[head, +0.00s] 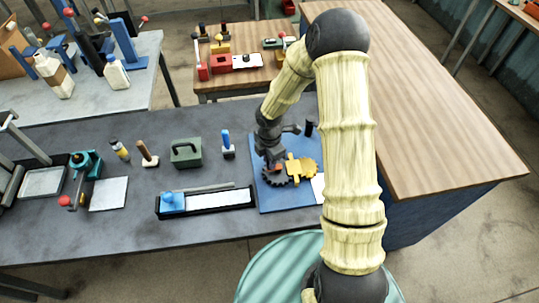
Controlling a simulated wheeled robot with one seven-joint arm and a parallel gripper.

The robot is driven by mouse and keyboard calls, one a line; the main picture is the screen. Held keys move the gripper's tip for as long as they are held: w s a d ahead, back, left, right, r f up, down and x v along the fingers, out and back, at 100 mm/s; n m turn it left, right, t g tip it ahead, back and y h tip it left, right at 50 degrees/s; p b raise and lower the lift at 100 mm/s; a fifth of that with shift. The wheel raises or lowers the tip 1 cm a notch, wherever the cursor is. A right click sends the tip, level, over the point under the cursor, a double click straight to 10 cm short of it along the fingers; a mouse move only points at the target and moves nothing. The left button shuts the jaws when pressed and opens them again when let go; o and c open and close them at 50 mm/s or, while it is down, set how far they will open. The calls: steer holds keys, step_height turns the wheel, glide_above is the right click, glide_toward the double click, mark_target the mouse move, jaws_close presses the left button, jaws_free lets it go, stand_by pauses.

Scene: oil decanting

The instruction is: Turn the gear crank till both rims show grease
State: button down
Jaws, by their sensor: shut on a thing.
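The gear set stands on a blue base plate (262,203) on the grey bench. It has a dark toothed gear (274,178) at the left and a yellow gear (308,167) at the right. A yellow bracket (292,167) stands between them. My gripper (272,161) reaches down over the dark gear and is shut on the crank there; a small red part shows by the fingertips. The gripper hides most of the crank. Grease on the rims is too small to make out.
A white sheet (318,188) lies right of the gears, partly behind my arm. Left are a black tray with a blue block (172,202), a green box (186,153), a blue-handled tool (227,144) and a brown-handled tool (146,153). The wooden top (440,140) at right is clear.

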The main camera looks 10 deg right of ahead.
steer(key=shift+r+n, duration=0.1)
steer(key=shift+n, duration=0.3)
steer(key=c, duration=1.2)
jaws_free()
steer(key=shift+c, duration=0.2)
step_height(320, 180, up, 17)
steer(key=shift+r+b, duration=0.15)
steer(key=shift+b, duration=0.15)
